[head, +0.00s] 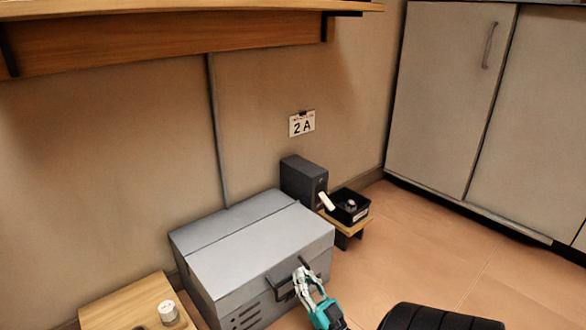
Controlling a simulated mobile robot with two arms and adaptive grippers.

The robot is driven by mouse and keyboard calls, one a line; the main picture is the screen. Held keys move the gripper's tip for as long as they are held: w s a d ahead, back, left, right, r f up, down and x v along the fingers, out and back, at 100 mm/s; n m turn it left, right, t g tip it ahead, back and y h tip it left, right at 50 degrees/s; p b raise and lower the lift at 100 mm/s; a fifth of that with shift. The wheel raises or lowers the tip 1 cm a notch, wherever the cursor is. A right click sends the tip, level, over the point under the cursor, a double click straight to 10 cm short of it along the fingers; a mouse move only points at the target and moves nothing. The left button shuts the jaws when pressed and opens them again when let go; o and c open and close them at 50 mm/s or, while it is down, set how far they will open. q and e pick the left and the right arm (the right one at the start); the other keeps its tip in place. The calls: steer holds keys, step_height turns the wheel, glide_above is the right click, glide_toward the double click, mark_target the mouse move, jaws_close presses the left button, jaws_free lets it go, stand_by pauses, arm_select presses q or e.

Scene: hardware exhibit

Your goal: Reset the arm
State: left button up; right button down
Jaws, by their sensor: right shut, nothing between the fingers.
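My right gripper (305,281) shows at the bottom centre of the head view, on a teal and white arm end that comes up from the lower edge. Its fingers look shut, with nothing seen between them. It is in front of the dark handle (284,287) on the front of a grey metal box (250,258). I cannot tell whether the fingers touch the handle. The box's lid is closed. My left gripper is not in the head view.
A low wooden stand (128,302) with a white knob-like object (168,312) is at the lower left. A dark unit (303,182) and a black bin (348,206) stand behind the box. Grey cabinets (450,100) line the right. The floor (430,235) between is clear.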

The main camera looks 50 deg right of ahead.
step_height(320, 180, up, 9)
steer(key=shift+t, duration=0.3)
steer(key=shift+d+r, duration=0.1)
